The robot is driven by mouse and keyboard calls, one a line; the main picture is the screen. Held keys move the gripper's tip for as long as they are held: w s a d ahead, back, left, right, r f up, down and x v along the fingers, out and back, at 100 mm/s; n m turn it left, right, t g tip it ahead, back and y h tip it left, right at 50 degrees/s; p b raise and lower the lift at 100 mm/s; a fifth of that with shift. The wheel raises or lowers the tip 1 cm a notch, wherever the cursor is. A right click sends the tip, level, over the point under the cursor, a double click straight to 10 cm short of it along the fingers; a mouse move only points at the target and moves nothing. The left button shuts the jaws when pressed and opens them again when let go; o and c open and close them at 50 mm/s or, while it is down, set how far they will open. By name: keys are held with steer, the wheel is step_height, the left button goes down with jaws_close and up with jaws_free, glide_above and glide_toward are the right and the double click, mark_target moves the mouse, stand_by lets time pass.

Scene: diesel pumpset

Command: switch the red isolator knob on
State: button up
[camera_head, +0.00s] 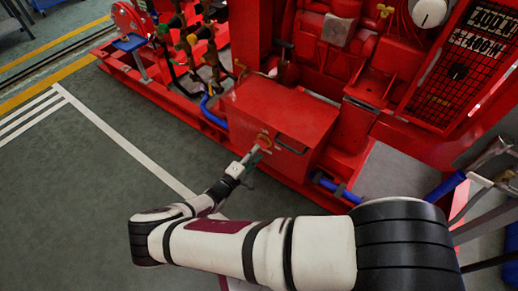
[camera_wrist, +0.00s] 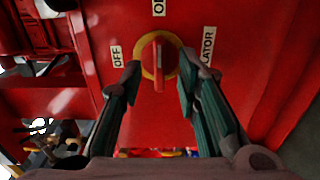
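The red isolator knob (camera_wrist: 158,65) sits on a yellow round plate on a red panel. Its grip bar runs roughly up and down in the wrist view. An "OFF" label (camera_wrist: 117,56) is to its left. A label cut off at the top edge (camera_wrist: 159,7) starts with "O". My gripper (camera_wrist: 160,68) is open, with one fingertip on each side of the knob and a gap to its bar. Whether the tips touch the plate cannot be told. In the head view, my gripper (camera_head: 255,153) is at the front of the red box, beside the yellow ring (camera_head: 264,140).
A label ending in "LATOR" (camera_wrist: 208,46) is right of the knob. The red box (camera_head: 285,108) belongs to the red pumpset. Blue pipes (camera_head: 333,188) run low beside the box. Valves and hoses (camera_head: 195,45) stand left of it. The grey floor (camera_head: 75,190) at left is clear.

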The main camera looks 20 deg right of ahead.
steer(key=v, duration=0.8)
steer(key=shift+s+a, duration=0.15)
steer(key=shift+s, duration=0.05)
